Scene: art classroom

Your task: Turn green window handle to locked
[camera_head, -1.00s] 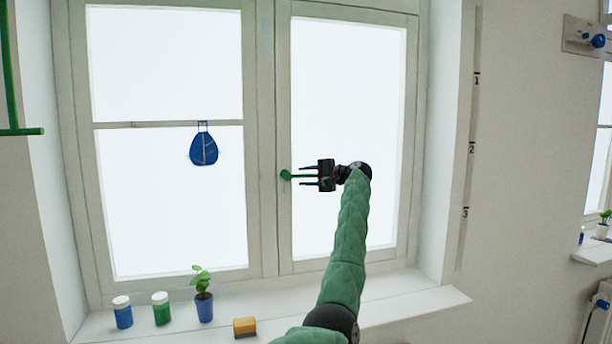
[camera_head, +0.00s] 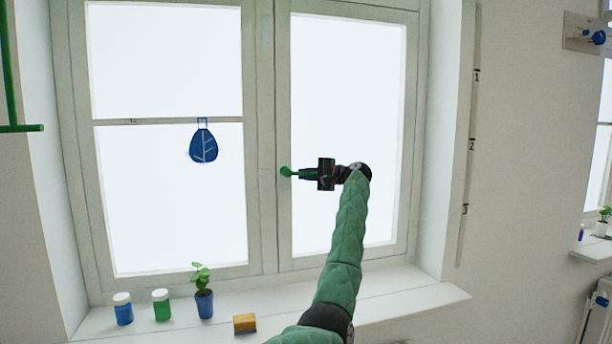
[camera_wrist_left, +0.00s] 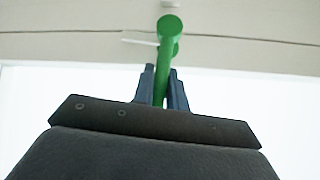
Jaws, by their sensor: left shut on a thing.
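The green window handle (camera_head: 286,172) sits on the frame where the two window sashes meet, and it points to the right, roughly level. It also shows in the left wrist view (camera_wrist_left: 165,50), with its round base at the top. My left gripper (camera_head: 307,174) is shut on the handle's lever, one finger on each side of it; the fingers also show in the left wrist view (camera_wrist_left: 163,88). The lever's far end is hidden between the fingers and by the gripper body. My right gripper is not in view.
The sill (camera_head: 400,303) below holds a blue jar (camera_head: 123,314), a green jar (camera_head: 161,310), a potted plant (camera_head: 204,303) and a yellow sponge (camera_head: 244,323). The air around the handle is clear.

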